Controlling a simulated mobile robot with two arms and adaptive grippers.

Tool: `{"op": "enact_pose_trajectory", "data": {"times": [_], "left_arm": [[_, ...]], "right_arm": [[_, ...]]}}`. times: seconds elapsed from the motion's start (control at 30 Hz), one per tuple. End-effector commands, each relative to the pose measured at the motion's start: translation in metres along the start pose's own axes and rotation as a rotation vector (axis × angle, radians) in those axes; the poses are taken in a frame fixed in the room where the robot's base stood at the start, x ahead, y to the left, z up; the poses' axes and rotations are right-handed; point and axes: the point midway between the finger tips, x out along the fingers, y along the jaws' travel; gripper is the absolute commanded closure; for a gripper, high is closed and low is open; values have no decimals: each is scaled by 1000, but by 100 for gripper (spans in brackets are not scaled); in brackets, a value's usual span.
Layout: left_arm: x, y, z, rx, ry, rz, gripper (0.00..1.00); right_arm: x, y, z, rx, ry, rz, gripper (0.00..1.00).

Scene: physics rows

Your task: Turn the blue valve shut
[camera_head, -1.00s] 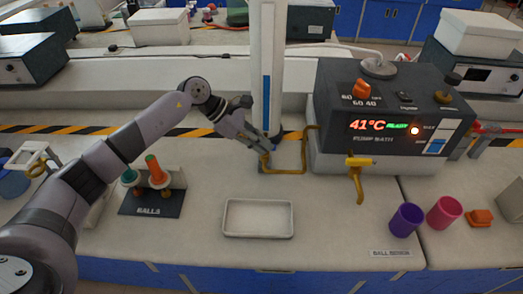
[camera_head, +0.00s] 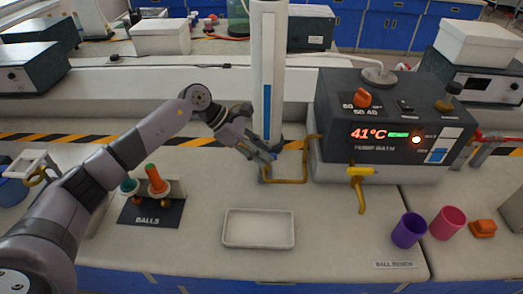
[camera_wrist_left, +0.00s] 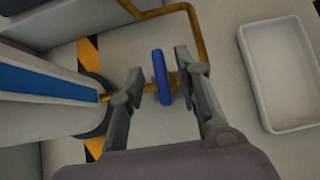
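The blue valve (camera_wrist_left: 161,77) shows in the left wrist view as an upright blue handle on a yellow pipe (camera_wrist_left: 186,20). In the head view it is a small blue spot (camera_head: 273,156) at the foot of the white column, mostly hidden by my gripper. My left gripper (camera_head: 264,154) reaches down to it from the left. In the left wrist view my left gripper (camera_wrist_left: 160,72) is open, with one finger on each side of the blue handle and visible gaps between. My right gripper is not in view.
The white column (camera_head: 268,70) stands close beside the gripper. The pump bath (camera_head: 385,120) with a yellow tap (camera_head: 360,180) is to the right. A white tray (camera_head: 258,242) lies in front. A stand labelled BALLS (camera_head: 150,213) is to the left. Purple (camera_head: 408,230) and pink (camera_head: 446,223) cups stand at right.

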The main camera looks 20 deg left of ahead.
Motion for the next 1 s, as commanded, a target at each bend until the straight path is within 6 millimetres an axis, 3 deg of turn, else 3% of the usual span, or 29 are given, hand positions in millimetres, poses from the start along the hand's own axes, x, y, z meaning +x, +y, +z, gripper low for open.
{"op": "enact_pose_trajectory", "data": {"times": [0.27,0.7,1.0], "left_arm": [[-10,0,0,0,1,2,69],[-96,0,0,0,1,3,69],[-120,0,0,0,0,0,69]], "right_arm": [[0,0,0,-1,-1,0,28],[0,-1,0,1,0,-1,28],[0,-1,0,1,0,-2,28]]}}
